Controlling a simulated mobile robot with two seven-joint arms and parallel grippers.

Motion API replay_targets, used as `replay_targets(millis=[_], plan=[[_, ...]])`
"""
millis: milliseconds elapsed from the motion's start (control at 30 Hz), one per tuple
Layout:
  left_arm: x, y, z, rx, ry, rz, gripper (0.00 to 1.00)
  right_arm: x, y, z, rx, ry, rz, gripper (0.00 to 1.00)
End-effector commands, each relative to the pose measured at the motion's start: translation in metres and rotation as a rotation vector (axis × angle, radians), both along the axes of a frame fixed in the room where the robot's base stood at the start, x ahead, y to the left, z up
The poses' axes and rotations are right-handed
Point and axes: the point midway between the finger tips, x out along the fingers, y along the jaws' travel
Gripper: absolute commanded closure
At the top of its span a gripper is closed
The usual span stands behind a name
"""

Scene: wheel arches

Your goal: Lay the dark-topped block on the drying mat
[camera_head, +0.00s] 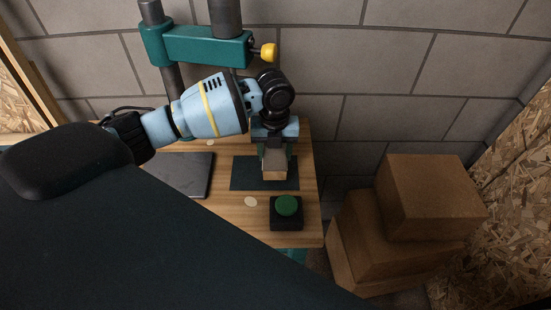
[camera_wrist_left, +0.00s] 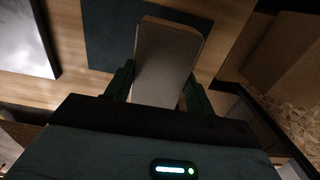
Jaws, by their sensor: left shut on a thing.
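The block (camera_head: 274,164) has a dark grey-brown top and pale wooden sides. It is held in my left gripper (camera_head: 274,148), whose fingers are on both sides of it. In the left wrist view the block (camera_wrist_left: 164,66) sits between the fingers of the gripper (camera_wrist_left: 158,88). The drying mat (camera_head: 243,173) is a flat dark rectangle on the wooden table; it also shows in the left wrist view (camera_wrist_left: 108,30). The block overlaps the mat in the head view; I cannot tell whether it touches it. My right gripper is not in view.
A black box with a green button (camera_head: 286,207) stands just in front of the mat. A dark flat slab (camera_head: 186,174) lies to the mat's left. Pale discs (camera_head: 250,202) lie on the table (camera_head: 225,208). Cardboard boxes (camera_head: 425,195) are stacked to the right. A block wall stands behind.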

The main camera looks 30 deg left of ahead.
Motion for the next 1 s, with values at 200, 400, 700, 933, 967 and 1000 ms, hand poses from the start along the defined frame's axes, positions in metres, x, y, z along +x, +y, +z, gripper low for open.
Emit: replay_targets(millis=[200,400,700,933,967,1000], plan=[[0.003,0.001,-0.026,0.001,0.002,0.000,0.76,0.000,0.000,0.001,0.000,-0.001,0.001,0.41],[0.004,0.001,-0.035,0.001,-0.002,0.000,0.76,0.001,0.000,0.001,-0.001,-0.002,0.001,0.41],[0.004,0.000,-0.040,0.000,0.000,0.000,0.76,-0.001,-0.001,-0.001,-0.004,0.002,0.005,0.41],[0.004,0.001,-0.040,0.001,-0.001,0.000,0.24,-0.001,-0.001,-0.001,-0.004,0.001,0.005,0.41],[0.004,0.001,-0.040,0.001,-0.001,0.000,0.24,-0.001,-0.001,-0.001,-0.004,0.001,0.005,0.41],[0.004,0.001,-0.040,0.001,-0.001,0.000,0.24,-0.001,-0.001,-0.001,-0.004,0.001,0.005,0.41]])
